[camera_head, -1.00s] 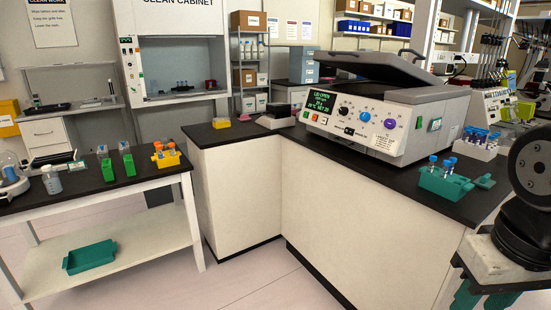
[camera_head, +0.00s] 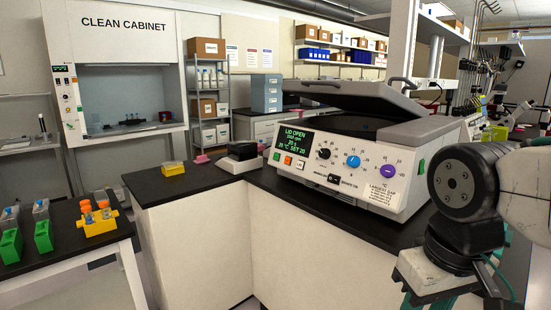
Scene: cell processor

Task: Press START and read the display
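The cell processor (camera_head: 375,205) is a pale benchtop machine on the black counter, with its grey lid (camera_head: 358,98) raised. Its green-lettered display (camera_head: 299,143) reads "LID OPEN" at the top and "20 °C SET 20" at the bottom; the middle lines are small, one seemingly "20 s". Below it sit a green button (camera_head: 276,156), an orange button (camera_head: 288,160) and a white button (camera_head: 300,165); I cannot read a START label. My gripper (camera_head: 445,300) is at the lower right, in front of the counter and apart from the machine. Its fingers are mostly cut off by the frame.
Black (camera_head: 323,153), blue (camera_head: 352,161) and purple (camera_head: 388,171) knobs line the front panel. A dark device (camera_head: 242,155) and yellow tube rack (camera_head: 173,168) stand left on the counter. A side table (camera_head: 70,250) holds tubes. My arm blocks the right end.

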